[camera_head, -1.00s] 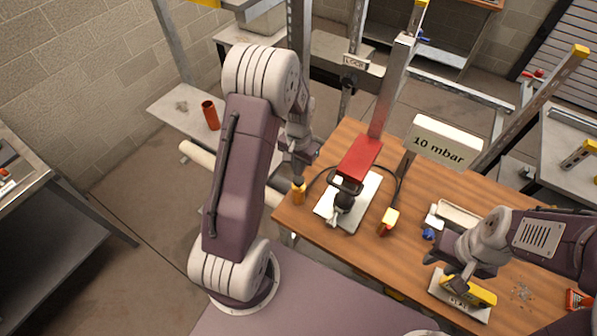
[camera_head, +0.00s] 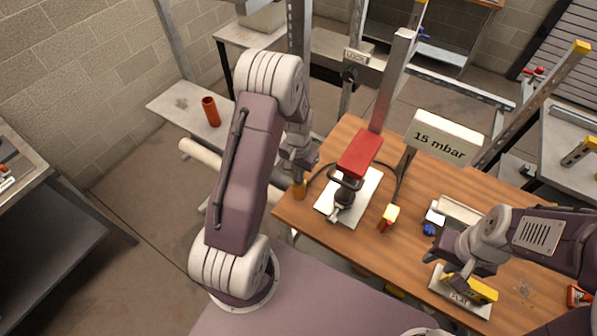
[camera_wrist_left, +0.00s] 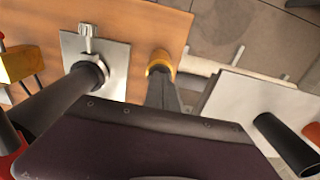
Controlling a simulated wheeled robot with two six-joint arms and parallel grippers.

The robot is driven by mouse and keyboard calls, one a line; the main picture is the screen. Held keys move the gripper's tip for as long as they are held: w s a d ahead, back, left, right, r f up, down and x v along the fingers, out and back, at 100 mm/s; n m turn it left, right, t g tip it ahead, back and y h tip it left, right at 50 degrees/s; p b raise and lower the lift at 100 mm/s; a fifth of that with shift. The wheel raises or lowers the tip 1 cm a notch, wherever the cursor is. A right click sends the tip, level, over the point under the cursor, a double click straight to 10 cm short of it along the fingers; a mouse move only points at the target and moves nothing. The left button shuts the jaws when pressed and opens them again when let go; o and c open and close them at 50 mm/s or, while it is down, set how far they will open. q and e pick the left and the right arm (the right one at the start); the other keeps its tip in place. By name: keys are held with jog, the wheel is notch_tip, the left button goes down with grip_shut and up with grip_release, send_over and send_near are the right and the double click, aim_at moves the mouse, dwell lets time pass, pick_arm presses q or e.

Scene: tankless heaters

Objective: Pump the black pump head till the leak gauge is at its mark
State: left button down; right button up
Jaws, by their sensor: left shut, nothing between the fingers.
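The orange pump body (camera_head: 299,191) stands at the table's left edge, and its black head is hidden under my left gripper. My left gripper (camera_head: 301,171) is shut and empty, pointing down right at the top of the pump; contact is hard to tell. The left wrist view shows the orange body (camera_wrist_left: 160,63) just beyond the dark fingers. The gauge sign (camera_head: 446,140) reads "15 mbar"; I cannot make out a mark on it. My right gripper (camera_head: 457,276) is beside a yellow block on a white plate at the right; its jaws are unclear.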

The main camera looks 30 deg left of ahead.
pick_arm(q)
jog(key=shift+s+f, duration=0.15)
jog(key=shift+f, duration=0.05)
jog(key=r+p, duration=0.2)
jog(key=r, duration=0.1)
jog(key=r+p, duration=0.1)
jog(key=p, duration=0.1)
jog(key=shift+w+r, duration=0.25)
notch_tip(320, 180, up, 10)
jog(key=b, duration=0.2)
jog(key=shift+s, duration=0.15)
jog(key=shift+f, duration=0.1)
dwell(0.8)
